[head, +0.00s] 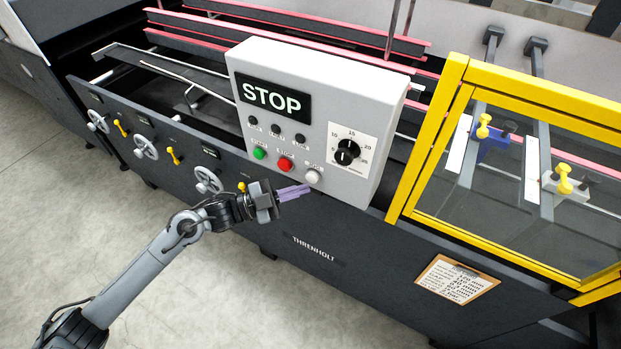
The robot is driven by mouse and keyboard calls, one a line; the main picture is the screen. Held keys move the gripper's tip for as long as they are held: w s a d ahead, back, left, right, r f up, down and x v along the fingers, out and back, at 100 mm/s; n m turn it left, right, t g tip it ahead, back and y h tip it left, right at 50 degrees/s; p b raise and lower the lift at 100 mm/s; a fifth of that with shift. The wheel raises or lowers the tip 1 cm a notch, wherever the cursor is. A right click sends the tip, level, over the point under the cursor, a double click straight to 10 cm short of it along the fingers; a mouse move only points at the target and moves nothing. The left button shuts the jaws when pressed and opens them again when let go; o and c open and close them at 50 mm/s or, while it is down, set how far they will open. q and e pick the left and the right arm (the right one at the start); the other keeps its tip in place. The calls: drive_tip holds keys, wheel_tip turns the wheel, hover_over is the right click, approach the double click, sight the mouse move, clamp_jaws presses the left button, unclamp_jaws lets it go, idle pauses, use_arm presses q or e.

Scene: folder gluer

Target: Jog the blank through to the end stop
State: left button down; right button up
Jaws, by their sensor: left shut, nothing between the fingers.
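My left gripper (306,189) is shut, its purple fingers empty. Its tips are just below the white button (312,176) on the grey control box (318,60); I cannot tell whether they touch the box. The button's label is too small to read surely. The box display (272,98) reads STOP. A green button (259,153) and a red button (285,163) are to the left of the white one, and a black dial (346,152) is to its upper right. I cannot make out the blank or the end stop for certain. My right gripper is not in view.
A yellow-framed clear guard (437,135) stands to the right of the box. Handwheels (146,147) and yellow levers line the machine's dark front at left. A clipboard (457,276) hangs at lower right. The floor (60,210) in front is clear.

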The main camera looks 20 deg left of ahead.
use_arm(q)
drive_tip(key=shift+w, duration=0.15)
idle(0.5)
drive_tip(key=shift+w+d, duration=0.1)
drive_tip(key=shift+w, duration=0.2)
